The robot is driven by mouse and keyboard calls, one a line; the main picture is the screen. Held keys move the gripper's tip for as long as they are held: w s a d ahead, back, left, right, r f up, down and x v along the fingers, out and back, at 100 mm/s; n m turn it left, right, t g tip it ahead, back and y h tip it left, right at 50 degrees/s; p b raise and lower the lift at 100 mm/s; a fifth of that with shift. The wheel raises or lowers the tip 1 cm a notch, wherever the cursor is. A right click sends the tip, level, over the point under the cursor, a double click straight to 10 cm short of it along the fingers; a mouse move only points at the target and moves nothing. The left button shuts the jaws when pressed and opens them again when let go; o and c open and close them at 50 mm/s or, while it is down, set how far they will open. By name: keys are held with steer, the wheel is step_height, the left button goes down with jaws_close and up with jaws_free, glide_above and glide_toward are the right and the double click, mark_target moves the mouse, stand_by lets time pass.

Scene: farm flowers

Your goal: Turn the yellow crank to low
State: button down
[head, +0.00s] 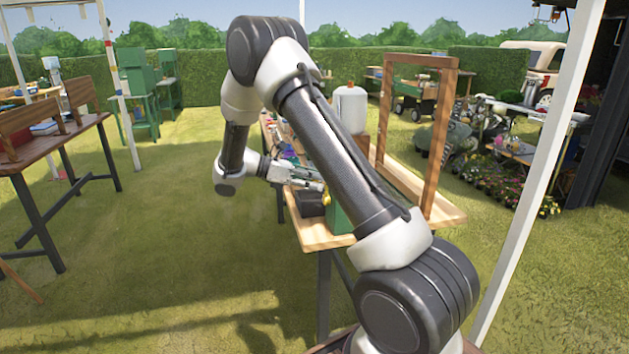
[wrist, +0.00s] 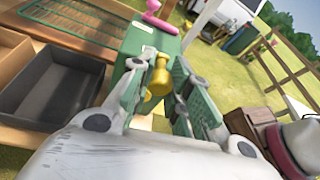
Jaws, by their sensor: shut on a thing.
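The yellow crank (wrist: 159,78) shows in the wrist view as a yellow knob in front of a green box (wrist: 134,62). My gripper (wrist: 162,88) has a finger on each side of the knob and is shut on it. In the head view my gripper (head: 305,180) reaches in from the left to the near end of the wooden table. There the crank (head: 325,197) is a small yellow spot beside the green box (head: 340,218), partly behind my arm. Its setting marks are too small to read.
A pink handle (wrist: 158,27) stands on top of the green box. A black tray (wrist: 50,83) and a green wire rack (wrist: 80,18) lie to the left. In the head view a white jug (head: 350,108) and a wooden frame (head: 452,135) stand on the table (head: 318,240). Grass lies open left.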

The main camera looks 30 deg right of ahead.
steer(key=c, duration=1.3)
jaws_free()
steer(key=v, duration=1.2)
steer(key=shift+f, duration=0.1)
steer(key=shift+w, duration=0.1)
